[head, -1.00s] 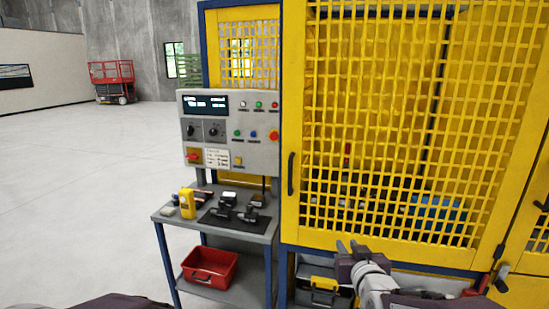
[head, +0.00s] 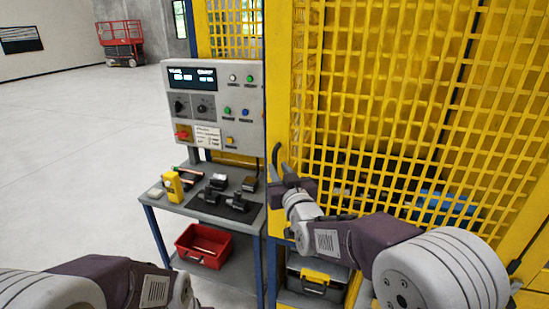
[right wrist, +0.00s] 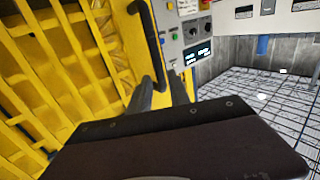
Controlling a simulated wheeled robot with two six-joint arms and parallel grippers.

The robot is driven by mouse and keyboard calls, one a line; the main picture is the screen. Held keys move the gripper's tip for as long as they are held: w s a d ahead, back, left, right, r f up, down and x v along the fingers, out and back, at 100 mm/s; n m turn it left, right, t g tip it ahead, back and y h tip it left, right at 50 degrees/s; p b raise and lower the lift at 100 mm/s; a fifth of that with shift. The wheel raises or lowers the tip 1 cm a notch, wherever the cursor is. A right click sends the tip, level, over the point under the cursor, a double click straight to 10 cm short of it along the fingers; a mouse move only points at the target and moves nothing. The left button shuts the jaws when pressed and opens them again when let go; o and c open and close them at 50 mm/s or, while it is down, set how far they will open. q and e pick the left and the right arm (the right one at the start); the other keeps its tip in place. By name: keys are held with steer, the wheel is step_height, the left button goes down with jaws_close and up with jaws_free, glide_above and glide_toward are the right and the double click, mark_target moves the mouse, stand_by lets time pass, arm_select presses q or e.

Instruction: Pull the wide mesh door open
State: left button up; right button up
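The wide yellow mesh door (head: 384,110) fills the right of the head view and looks closed. Its dark upright handle (head: 276,156) is on the door's left edge. My right gripper (head: 284,173) is at the handle's lower part. In the right wrist view the handle (right wrist: 149,40) comes down toward the space between my right gripper's two fingers (right wrist: 161,94), which stand apart. Whether they touch the handle is unclear. My left arm shows at the lower left of the head view, but its gripper is out of view.
A grey control panel (head: 213,110) stands left of the door above a small table (head: 160,208) with a yellow device (head: 173,186) and dark parts. A red bin (head: 203,246) sits on its lower shelf. A black-and-yellow toolbox (head: 318,281) is below the door. Open floor lies left.

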mark_target(275, 163)
steer(key=p+x, duration=0.1)
steer(key=x, duration=0.4)
steer(key=shift+c, duration=0.2)
jaws_close()
stand_by(1.1)
